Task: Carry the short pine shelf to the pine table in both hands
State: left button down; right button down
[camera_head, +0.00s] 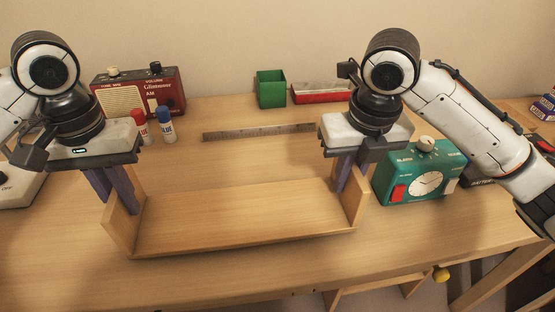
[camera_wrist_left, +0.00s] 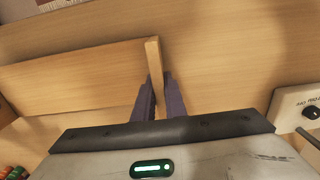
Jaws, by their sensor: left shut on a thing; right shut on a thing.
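The short pine shelf (camera_head: 240,215) is a long board with an upright panel at each end. It lies level over the front part of the pine table (camera_head: 220,270); I cannot tell whether it touches the top. My left gripper (camera_head: 112,193) is shut on the left end panel (camera_head: 122,228). In the left wrist view the fingers of my left gripper (camera_wrist_left: 159,95) sit on both sides of that panel's edge (camera_wrist_left: 154,58). My right gripper (camera_head: 351,178) is shut on the right end panel (camera_head: 355,208). Its fingers partly hide the panel.
Behind the shelf are a red radio (camera_head: 145,92), glue sticks (camera_head: 166,125), a ruler (camera_head: 258,132), a green box (camera_head: 271,88) and a red-and-white tray (camera_head: 320,93). A white device (camera_head: 18,188) is at left.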

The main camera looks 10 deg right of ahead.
pick_arm(q)
jog(key=shift+f, duration=0.5)
pick_arm(e)
jog(key=shift+f, duration=0.5)
pick_arm(q)
jog(key=c, duration=1.8)
grip_release()
pick_arm(e)
jog(key=c, duration=1.8)
grip_release()
pick_arm(q)
jog(key=shift+r, duration=0.1)
notch_tip(320, 180, up, 11)
jog(key=shift+r, duration=0.45)
pick_arm(e)
jog(key=shift+r, duration=0.2)
jog(key=r, duration=0.4)
jog(key=s+r, duration=0.1)
jog(key=r, duration=0.6)
jog(key=shift+s+r, duration=0.3)
jog(key=shift+s, duration=0.1)
